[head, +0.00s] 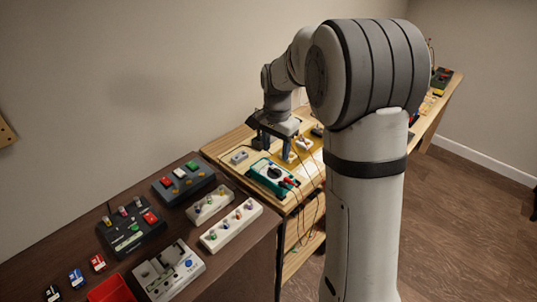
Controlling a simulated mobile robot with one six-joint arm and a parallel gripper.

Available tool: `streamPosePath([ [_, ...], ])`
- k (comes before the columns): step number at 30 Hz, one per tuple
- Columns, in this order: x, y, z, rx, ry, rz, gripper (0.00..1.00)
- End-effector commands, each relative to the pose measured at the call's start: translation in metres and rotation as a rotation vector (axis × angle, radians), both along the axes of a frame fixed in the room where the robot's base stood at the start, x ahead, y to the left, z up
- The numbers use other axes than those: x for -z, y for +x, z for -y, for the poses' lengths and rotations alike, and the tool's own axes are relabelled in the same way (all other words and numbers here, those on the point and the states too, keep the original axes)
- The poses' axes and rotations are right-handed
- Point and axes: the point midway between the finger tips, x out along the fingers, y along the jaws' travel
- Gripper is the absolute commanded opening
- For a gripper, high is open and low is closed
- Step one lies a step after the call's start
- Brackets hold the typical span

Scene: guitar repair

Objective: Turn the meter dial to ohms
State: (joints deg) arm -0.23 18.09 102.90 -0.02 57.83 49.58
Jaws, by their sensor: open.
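The meter (262,181) is a teal-edged box with a pale face, lying on the light wooden bench. Its dark round dial (275,173) shows on the face; its pointer and markings are too small to read. Red and black plugs or leads sit at its right side. My gripper (273,147) is open with its dark fingers pointing down. In the picture it is just above and behind the meter; I cannot tell the exact height gap. It appears empty and apart from the dial.
A dark table (235,262) at the front left carries pedal-like boxes, white strips with knobs (230,225) and a red bin (110,290). A small grey box (239,157) lies left of the meter. Wires hang off the bench's front edge. My arm hides much of the bench's right part.

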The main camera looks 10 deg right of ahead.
Motion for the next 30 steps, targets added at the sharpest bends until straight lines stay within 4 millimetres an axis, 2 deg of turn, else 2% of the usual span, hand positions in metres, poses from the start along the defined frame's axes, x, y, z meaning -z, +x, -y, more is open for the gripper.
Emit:
streamPosePath([
  [3,0.010,0.017,-0.001,0.059,0.000,-0.016,0.50],
  [6,0.016,0.022,-0.001,0.083,0.001,-0.021,0.50],
  [21,0.084,0.022,-0.002,0.085,0.001,-0.023,0.50],
  [30,0.093,0.022,-0.002,0.083,0.001,-0.021,0.50],
])
